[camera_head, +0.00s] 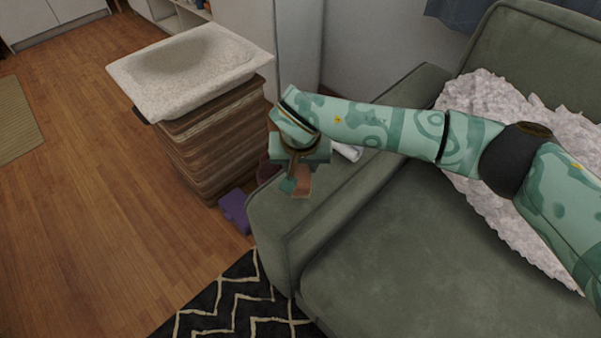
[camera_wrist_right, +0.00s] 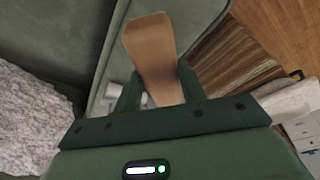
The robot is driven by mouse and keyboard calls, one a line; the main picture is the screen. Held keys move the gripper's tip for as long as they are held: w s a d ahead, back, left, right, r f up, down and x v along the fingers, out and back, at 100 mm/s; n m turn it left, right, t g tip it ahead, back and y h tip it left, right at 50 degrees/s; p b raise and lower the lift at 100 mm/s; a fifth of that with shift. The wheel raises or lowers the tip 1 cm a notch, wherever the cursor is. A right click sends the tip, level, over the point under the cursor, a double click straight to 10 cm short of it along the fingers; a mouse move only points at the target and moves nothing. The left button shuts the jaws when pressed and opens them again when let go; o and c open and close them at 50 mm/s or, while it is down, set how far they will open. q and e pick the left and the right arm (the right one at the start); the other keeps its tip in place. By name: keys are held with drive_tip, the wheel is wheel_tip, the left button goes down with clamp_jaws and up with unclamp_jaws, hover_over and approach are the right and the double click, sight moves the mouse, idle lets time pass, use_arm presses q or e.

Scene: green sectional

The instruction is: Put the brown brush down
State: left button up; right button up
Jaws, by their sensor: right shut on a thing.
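The brown brush (camera_head: 303,181) is in my right gripper (camera_head: 294,187), over the front end of the green sofa's armrest (camera_head: 275,218) in the head view. In the right wrist view the brush (camera_wrist_right: 150,55) shows as a flat brown piece, wider at its far end, reaching out between the two green fingers of the right gripper (camera_wrist_right: 158,92). The gripper is shut on it. The wrist hides part of the brush in the head view, and I cannot tell whether it touches the armrest. My left gripper is not in view.
A white item (camera_head: 347,151) lies on the armrest behind my wrist. A white basin (camera_head: 190,95) tops a striped wooden cabinet (camera_head: 215,140) on the left. A purple object (camera_head: 235,210) is on the floor between cabinet and sofa. The seat front (camera_head: 400,255) is clear.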

sight(300, 171)
drive_tip(key=shift+w+f+b, duration=0.3)
drive_tip(key=shift+w+f, duration=0.2)
drive_tip(key=shift+f, duration=0.2)
drive_tip(key=b+x, duration=0.2)
drive_tip(key=x, duration=0.1)
drive_tip(key=shift+s, duration=0.2)
drive_tip(key=shift+w+f, duration=0.1)
drive_tip(key=shift+f, duration=0.35)
drive_tip(key=shift+o, duration=0.2)
drive_tip(key=shift+r, duration=0.25)
drive_tip(key=shift+c, duration=0.2)
drive_tip(key=o, duration=1)
drive_tip(key=shift+f, duration=0.15)
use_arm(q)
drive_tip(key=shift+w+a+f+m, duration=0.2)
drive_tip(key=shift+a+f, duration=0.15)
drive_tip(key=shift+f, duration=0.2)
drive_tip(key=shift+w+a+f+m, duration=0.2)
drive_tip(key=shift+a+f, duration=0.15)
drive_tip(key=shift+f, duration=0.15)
use_arm(e)
drive_tip(key=shift+o, duration=0.2)
